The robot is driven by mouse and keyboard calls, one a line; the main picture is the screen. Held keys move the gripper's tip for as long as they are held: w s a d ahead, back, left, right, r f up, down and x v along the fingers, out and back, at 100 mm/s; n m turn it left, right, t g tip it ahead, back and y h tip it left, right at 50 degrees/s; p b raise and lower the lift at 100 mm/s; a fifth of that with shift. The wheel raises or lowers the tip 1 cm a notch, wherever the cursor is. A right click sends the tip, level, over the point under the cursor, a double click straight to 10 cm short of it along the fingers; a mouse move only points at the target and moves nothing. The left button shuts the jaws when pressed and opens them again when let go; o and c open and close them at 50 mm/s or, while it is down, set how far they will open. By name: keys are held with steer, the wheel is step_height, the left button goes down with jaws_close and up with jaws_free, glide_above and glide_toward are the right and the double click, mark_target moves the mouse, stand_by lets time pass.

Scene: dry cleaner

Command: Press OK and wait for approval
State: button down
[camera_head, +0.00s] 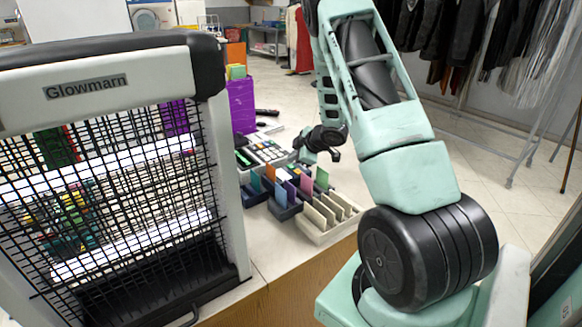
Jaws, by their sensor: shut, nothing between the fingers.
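A keypad device (266,152) with rows of light and dark keys lies on the counter, left of my gripper. A small dark device with a green screen (242,158) is at its left side. The keys are too small to read, so I cannot tell which is OK or what the screen says. My gripper (308,155) is shut and empty. It hangs over the counter just right of the keypad device, pointing down. I cannot tell whether it touches anything.
A sorter tray with card dividers (327,222) and dark card boxes (284,210) stand in front of the keypad. A Glowmarn heater (112,88) with a wire grille blocks the left. A purple bag (242,105) stands behind. Clothes racks (500,40) are at right.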

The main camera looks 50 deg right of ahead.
mark_target(294, 167)
steer(key=shift+f, duration=0.1)
stand_by(0.3)
steer(key=shift+f, duration=0.3)
steer(key=shift+f+b, duration=0.35)
steer(key=shift+b, duration=0.05)
stand_by(0.6)
steer(key=shift+r, duration=0.1)
steer(key=shift+r+p, duration=0.65)
steer(key=shift+p, duration=0.1)
steer(key=shift+r, duration=0.1)
step_height(294, 167, up, 5)
steer(key=p, duration=0.4)
steer(key=shift+p, duration=0.35)
stand_by(0.4)
